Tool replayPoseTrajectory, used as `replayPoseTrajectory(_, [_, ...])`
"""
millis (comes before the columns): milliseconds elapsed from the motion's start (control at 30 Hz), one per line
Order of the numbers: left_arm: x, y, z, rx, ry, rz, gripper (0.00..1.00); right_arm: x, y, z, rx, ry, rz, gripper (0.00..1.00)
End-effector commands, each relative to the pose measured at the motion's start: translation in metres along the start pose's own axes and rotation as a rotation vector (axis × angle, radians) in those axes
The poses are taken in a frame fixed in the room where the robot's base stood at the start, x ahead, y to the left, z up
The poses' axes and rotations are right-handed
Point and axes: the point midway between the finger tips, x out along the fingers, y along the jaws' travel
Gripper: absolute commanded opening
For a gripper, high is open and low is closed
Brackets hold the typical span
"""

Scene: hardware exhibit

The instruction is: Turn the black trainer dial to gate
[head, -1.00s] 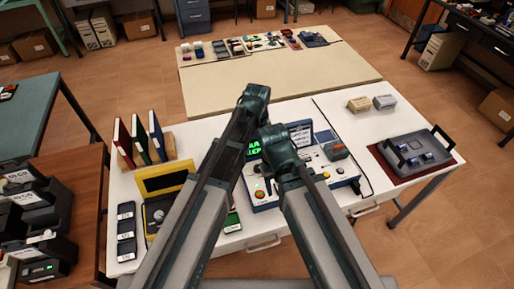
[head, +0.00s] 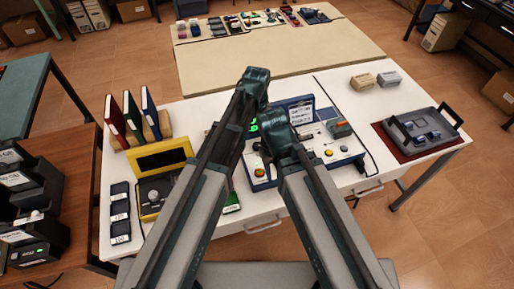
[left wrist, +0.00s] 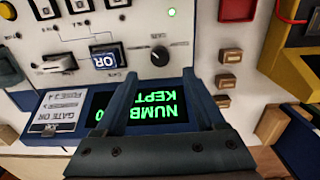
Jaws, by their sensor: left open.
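The trainer (head: 345,160) is a blue-edged box with a white panel on the white table in the head view, partly behind my arms. In the left wrist view its black dial (left wrist: 160,53) is a small round knob with a pointer mark, near a green light. My left gripper (left wrist: 160,80) is open, its two blue fingers apart over the panel. The dial shows just beyond and between the fingertips, with nothing held. Below it are a green-lettered screen (left wrist: 150,112) and a card (left wrist: 62,108) reading GATE OR.
A yellow instrument (head: 160,160) stands left of the trainer. Binders (head: 130,115) stand at the back left. A grey tray (head: 420,130) lies on a red mat at the right.

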Motion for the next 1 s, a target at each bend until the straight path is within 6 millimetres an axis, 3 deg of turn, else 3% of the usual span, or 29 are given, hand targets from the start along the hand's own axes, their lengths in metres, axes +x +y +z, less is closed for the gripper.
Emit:
replayPoseTrajectory(33, [0.015,0.0,0.0,0.0,0.0,0.0,0.72,0.015,-0.001,-0.001,0.0,0.0,0.0,0.5])
replayPoseTrajectory(400, [0.065,0.0,0.0,0.0,0.001,0.0,0.72,0.064,-0.006,-0.004,0.0,0.0,0.0,0.5])
replayPoseTrajectory(567, [0.074,0.0,0.0,0.0,0.001,0.0,0.72,0.073,-0.007,-0.004,0.0,0.0,0.0,0.5])
replayPoseTrajectory(867, [0.073,0.0,0.0,0.0,0.001,0.0,0.72,0.073,-0.007,-0.004,0.0,0.0,0.0,0.5])
replayPoseTrajectory(1000, [0.073,0.0,0.0,0.0,0.001,0.0,0.48,0.073,-0.007,-0.004,0.0,0.0,0.0,0.5])
